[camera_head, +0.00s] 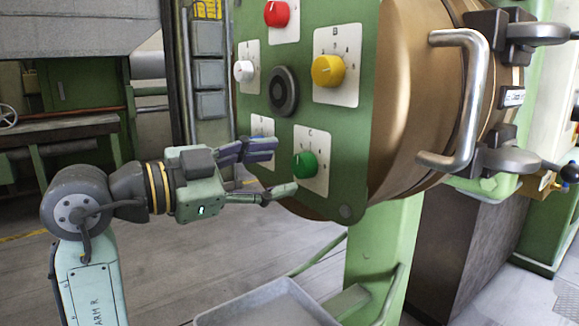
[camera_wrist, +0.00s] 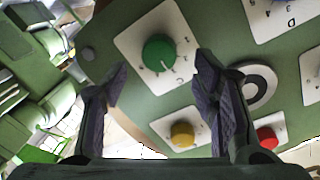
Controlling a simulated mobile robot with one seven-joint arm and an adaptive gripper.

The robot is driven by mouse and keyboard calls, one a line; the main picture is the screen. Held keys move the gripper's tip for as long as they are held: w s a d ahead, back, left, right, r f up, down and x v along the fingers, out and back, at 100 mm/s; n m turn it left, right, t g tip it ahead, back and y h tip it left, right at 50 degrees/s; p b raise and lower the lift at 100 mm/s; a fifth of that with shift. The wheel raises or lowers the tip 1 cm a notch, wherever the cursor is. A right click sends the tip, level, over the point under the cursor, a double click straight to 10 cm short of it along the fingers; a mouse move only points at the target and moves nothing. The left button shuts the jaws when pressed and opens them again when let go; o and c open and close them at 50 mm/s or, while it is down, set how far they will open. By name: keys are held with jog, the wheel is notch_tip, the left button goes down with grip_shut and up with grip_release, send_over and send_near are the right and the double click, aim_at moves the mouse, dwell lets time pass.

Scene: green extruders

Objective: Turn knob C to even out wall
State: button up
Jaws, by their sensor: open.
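Knob C is a green knob (camera_head: 305,166) on a white plate low on the green panel (camera_head: 346,130). It also shows in the wrist view (camera_wrist: 159,51), upper middle, with a white pointer line and the letter C beside it. My gripper (camera_head: 284,170) is open and empty, in front of the panel just left of the green knob. In the wrist view my gripper (camera_wrist: 162,72) has its two dark fingers spread wide, with the knob beyond and between the tips. The fingers appear clear of the knob. The exact distance is hard to judge.
The panel also carries a yellow knob (camera_head: 328,70), a red knob (camera_head: 277,13), a white knob (camera_head: 244,71) and a dark round hub (camera_head: 283,91). A lower left plate is partly hidden by my gripper. A grey tray (camera_head: 268,303) is below. A metal handle (camera_head: 468,95) sticks out at right.

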jog(key=v, duration=0.7)
jog(key=shift+s+a, duration=0.2)
jog(key=shift+a, duration=0.05)
